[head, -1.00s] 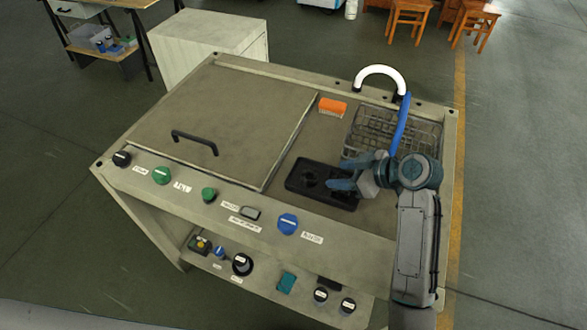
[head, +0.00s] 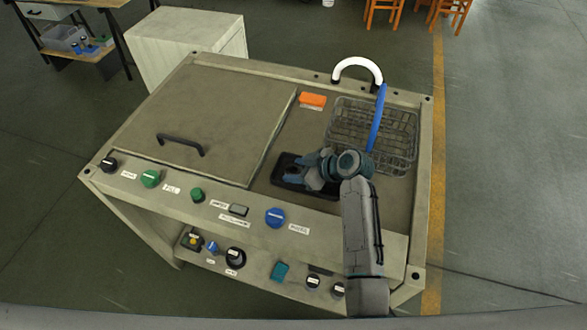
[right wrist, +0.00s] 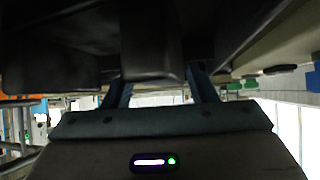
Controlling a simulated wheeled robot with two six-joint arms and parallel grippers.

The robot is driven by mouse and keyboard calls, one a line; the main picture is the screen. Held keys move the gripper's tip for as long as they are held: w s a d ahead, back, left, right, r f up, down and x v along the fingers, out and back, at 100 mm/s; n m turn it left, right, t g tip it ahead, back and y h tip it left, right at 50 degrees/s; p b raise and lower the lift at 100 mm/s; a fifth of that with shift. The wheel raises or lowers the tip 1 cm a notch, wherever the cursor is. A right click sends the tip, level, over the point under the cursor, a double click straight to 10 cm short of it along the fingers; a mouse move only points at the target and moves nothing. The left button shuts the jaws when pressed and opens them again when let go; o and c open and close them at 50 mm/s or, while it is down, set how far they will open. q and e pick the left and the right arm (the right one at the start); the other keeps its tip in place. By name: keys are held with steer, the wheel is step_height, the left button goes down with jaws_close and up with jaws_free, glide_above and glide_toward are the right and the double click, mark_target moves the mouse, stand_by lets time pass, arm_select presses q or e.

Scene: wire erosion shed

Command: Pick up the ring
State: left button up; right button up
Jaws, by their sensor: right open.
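A black tray (head: 283,163) lies on the machine top, left of the wire basket. My right gripper (head: 292,176) is over this tray, its fingers pointing left, and hides much of it. I cannot make out a ring clearly in the head view; the dark inside of the tray is mostly covered. In the right wrist view my right gripper (right wrist: 160,90) shows two separated fingers with a dark block-like shape (right wrist: 152,42) between and beyond them. I cannot tell whether they touch it. My left gripper is not in view.
The wire basket (head: 400,150) stands behind my right arm, with a white curved pipe (head: 357,64) and blue hose (head: 377,118) near it. An orange brush (head: 312,100) lies behind the tray. A handled lid (head: 215,105) covers the left. Knobs line the front edge.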

steer(key=c, duration=0.7)
steer(key=shift+c, duration=0.4)
steer(key=shift+r, duration=0.15)
